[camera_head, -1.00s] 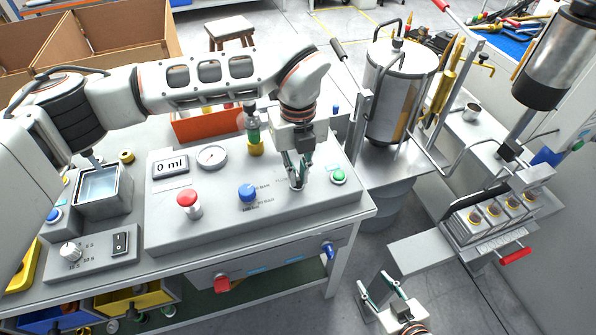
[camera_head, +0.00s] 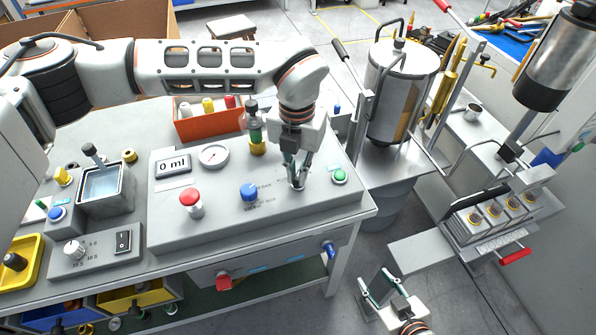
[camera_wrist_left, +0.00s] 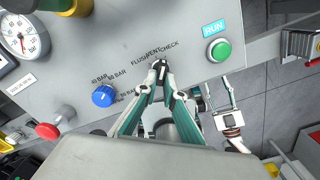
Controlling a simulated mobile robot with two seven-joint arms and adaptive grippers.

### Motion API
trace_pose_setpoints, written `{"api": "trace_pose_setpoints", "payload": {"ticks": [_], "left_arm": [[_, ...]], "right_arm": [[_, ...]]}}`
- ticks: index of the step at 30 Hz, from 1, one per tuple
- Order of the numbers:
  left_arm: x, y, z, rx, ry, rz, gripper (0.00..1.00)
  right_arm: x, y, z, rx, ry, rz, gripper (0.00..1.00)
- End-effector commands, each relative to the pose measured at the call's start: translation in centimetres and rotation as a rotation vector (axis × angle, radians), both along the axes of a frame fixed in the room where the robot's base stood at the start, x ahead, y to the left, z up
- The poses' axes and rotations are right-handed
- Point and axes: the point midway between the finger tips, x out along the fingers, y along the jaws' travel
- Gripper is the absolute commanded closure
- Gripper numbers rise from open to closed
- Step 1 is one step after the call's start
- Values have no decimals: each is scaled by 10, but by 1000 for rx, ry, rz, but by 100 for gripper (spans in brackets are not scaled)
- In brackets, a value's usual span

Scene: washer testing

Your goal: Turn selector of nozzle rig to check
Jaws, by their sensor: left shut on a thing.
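The nozzle rig (camera_head: 225,228) is a grey console with a sloped top. Its selector sits under the labels FLUSH, VENT and CHECK in the left wrist view. My left gripper (camera_head: 297,186) points down at this selector, and its fingertips (camera_wrist_left: 160,68) are shut on it. The fingers hide nearly all of the selector (camera_wrist_left: 156,63), so I cannot tell which label it points to. My right gripper (camera_head: 377,283) is open and empty, low in front of the table's right corner.
On the rig are a blue knob (camera_head: 248,192), a red button (camera_head: 189,198), a green RUN button (camera_head: 340,176), a gauge (camera_head: 214,154) and a 0 ml display (camera_head: 174,166). A steel tank (camera_head: 400,85) stands behind right. A small control box (camera_head: 95,250) lies left.

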Motion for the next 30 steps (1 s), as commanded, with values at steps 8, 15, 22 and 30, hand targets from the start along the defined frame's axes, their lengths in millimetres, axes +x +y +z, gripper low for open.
{"api": "trace_pose_setpoints", "payload": {"ticks": [8,15,22,30], "left_arm": [[1,1,2,0,-2,-126,100],[1,1,2,-1,-3,-167,100],[2,1,2,-1,-4,-172,100],[2,1,2,-1,-3,-171,74]], "right_arm": [[0,0,0,0,0,0,60],[0,0,0,0,0,0,60],[0,0,0,0,0,0,60],[0,0,0,0,1,0,60]]}}
